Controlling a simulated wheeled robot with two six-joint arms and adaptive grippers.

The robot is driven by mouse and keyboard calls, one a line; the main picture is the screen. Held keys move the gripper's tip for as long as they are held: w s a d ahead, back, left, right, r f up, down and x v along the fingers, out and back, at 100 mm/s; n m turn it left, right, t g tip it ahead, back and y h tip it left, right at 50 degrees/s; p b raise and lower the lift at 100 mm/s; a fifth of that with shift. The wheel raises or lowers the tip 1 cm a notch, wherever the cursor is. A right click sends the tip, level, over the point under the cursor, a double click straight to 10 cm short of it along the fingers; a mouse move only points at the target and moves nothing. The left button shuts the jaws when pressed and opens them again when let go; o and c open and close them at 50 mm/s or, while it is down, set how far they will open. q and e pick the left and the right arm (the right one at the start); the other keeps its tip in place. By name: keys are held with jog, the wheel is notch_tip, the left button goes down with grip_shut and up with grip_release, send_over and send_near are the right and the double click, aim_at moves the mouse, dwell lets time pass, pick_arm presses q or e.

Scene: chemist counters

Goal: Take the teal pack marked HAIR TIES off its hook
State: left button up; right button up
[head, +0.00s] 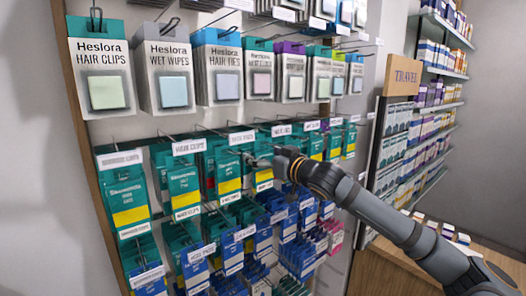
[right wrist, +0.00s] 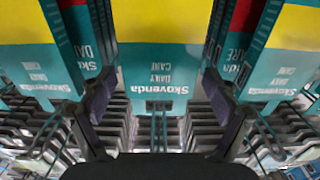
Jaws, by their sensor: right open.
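In the head view, a pack printed Heslora HAIR TIES (head: 227,66) hangs in the top row; its header looks blue. Below hang teal packs with yellow bands; a white tag (head: 241,138) above one teal pack (head: 228,172) may read HAIR TIES, but it is too small to be sure. My right gripper (head: 256,160) is at this second row, beside that pack and below the top row. In the right wrist view, my right gripper (right wrist: 162,112) is open, its fingers either side of a teal Skovenda pack (right wrist: 155,80), seen upside down. Whether they touch it is unclear.
More teal packs (head: 121,190) hang close on both sides, and blue packs (head: 197,272) hang below. Wire hooks with tags stick out between rows. A wooden counter (head: 375,272) and stocked shelves (head: 436,97) stand at the right.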

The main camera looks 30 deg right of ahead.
jog(key=shift+c, duration=1.1)
jog(key=c, duration=1)
jog(key=shift+r+p, duration=0.35)
jog(key=shift+r, duration=0.05)
